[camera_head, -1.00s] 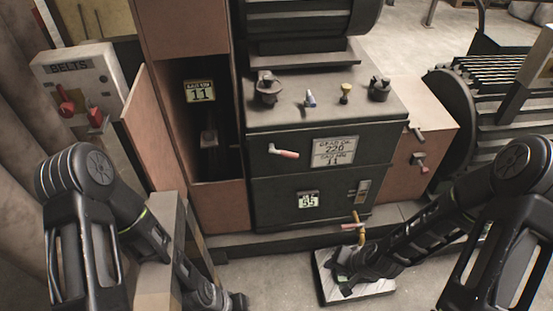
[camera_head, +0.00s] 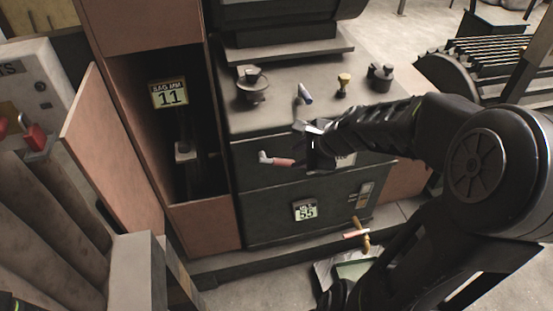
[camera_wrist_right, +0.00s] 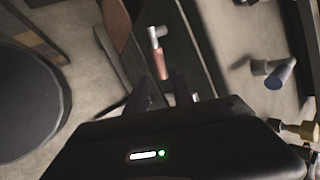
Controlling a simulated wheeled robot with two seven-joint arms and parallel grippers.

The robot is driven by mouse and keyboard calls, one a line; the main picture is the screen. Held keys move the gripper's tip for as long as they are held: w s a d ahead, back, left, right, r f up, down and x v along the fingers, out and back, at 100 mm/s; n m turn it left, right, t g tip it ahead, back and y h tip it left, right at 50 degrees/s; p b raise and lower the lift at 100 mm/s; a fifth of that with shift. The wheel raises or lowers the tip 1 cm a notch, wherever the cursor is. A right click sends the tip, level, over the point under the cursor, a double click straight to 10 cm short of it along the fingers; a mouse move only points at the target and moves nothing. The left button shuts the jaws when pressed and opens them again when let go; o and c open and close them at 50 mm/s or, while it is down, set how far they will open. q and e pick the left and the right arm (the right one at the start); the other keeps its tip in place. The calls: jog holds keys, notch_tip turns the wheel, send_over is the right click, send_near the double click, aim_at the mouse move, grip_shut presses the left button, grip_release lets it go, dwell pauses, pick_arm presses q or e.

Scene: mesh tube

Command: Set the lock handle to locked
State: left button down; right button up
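A pink-gripped lever with a pale metal arm (camera_head: 274,161), likely the lock handle, sticks out from the front of the dark machine cabinet (camera_head: 262,205). It also shows in the right wrist view (camera_wrist_right: 161,62), just beyond the fingertips. A blue-tipped lever (camera_head: 305,95) stands on the cabinet top. My right gripper (camera_head: 308,148) is close to the right end of the pink lever; contact cannot be made out. In the right wrist view its two fingers (camera_wrist_right: 162,90) look apart, with nothing held between them. My left gripper is out of view.
Knobs (camera_head: 382,78) stand on the cabinet top near my right arm. Another handle (camera_head: 358,234) projects low on the front. An open compartment with a red-brown door panel (camera_head: 115,160) is at left. A panel with red levers (camera_head: 33,137) stands further left.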

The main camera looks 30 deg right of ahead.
aim_at(286, 162)
jog(key=shift+w+f, duration=0.1)
jog(key=shift+b+x, duration=0.45)
jog(key=shift+x, duration=3.45)
grip_shut()
